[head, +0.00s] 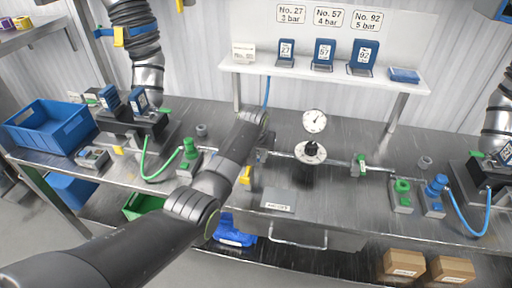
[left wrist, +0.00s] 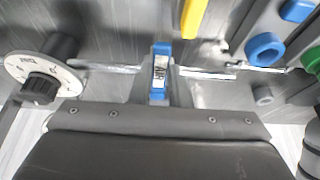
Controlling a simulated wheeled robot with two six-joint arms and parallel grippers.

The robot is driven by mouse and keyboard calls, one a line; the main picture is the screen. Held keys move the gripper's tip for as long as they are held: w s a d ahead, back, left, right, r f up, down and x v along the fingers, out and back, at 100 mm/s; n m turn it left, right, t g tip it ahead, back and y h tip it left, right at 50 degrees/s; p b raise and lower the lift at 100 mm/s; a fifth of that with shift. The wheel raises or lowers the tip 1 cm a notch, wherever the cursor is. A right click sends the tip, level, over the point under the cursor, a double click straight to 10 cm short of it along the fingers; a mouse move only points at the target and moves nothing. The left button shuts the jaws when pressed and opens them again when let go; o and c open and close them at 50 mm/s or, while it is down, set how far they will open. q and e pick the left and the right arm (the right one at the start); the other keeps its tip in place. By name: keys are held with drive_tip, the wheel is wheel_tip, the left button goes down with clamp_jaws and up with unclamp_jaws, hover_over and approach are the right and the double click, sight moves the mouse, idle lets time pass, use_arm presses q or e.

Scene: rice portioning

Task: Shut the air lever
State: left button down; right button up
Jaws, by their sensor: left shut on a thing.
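The air lever (left wrist: 160,72) is a blue handle with a white label, upright in the middle of the left wrist view. My left gripper (left wrist: 159,85) is shut on it, with one grey finger on each side. In the head view my left arm reaches in from the lower left, and my left gripper (head: 262,148) is at the pipe left of the round dial. There the arm mostly hides the lever. My right gripper is in neither view.
A black-knobbed dial (head: 310,152) and a gauge (head: 315,121) stand just right of my left gripper. A yellow part (head: 246,176) is close below it. Green (head: 190,150) and blue (head: 436,185) fittings stand farther out. A shelf (head: 330,76) runs behind.

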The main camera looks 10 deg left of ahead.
use_arm(q)
drive_tip(key=c, duration=1.4)
unclamp_jaws()
drive_tip(key=shift+o, duration=0.2)
drive_tip(key=shift+r, duration=0.1)
drive_tip(key=shift+s+r, duration=0.2)
drive_tip(key=shift+r, duration=0.35)
drive_tip(key=b+v, duration=0.2)
drive_tip(key=v, duration=1.4)
drive_tip(key=shift+s, duration=0.15)
